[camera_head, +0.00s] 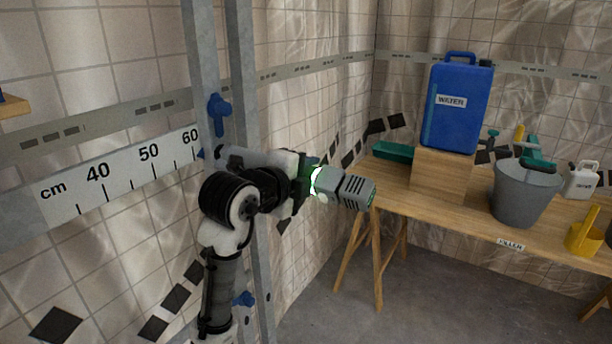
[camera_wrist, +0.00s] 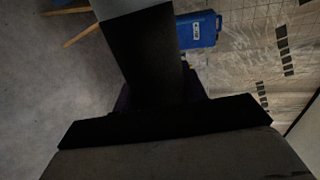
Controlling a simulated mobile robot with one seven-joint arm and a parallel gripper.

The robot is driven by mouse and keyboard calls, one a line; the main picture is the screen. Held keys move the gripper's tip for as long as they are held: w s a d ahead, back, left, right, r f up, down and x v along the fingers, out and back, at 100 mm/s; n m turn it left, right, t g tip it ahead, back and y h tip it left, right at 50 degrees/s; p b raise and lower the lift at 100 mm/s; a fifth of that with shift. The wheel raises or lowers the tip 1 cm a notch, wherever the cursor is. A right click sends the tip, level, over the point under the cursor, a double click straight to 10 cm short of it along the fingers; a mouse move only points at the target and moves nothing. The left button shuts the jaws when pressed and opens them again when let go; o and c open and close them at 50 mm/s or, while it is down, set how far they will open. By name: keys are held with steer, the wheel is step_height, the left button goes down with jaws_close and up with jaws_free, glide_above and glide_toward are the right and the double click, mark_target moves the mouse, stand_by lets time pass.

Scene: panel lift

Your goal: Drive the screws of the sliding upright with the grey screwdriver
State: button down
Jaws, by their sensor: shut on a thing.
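The grey screwdriver (camera_head: 352,191) is a boxy grey tool with dark slots on its end. My gripper (camera_head: 312,181) is shut on it, and it points right, away from the uprights. In the wrist view a dark body with a grey end (camera_wrist: 145,55), likely the screwdriver, rises from my gripper (camera_wrist: 160,115). Two grey metal uprights stand behind my arm, a left one (camera_head: 201,45) and a right one (camera_head: 243,60). I cannot tell which slides. A blue screw (camera_head: 218,112) shows high, and another (camera_head: 243,299) shows low. My arm hides part of the uprights.
A cm scale (camera_head: 120,172) runs along the wall rail at left. A wooden table (camera_head: 455,212) at right bears a blue water canister (camera_head: 456,110) on a wooden box (camera_head: 440,174), a grey bucket (camera_head: 524,195) and a yellow scoop (camera_head: 584,236). Grey floor (camera_head: 320,320) is clear before it.

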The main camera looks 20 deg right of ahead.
steer(key=shift+s+d+r, duration=0.1)
steer(key=shift+s+d, duration=0.5)
steer(key=shift+s, duration=0.2)
steer(key=shift+s+d, duration=0.6)
steer(key=shift+s, duration=0.2)
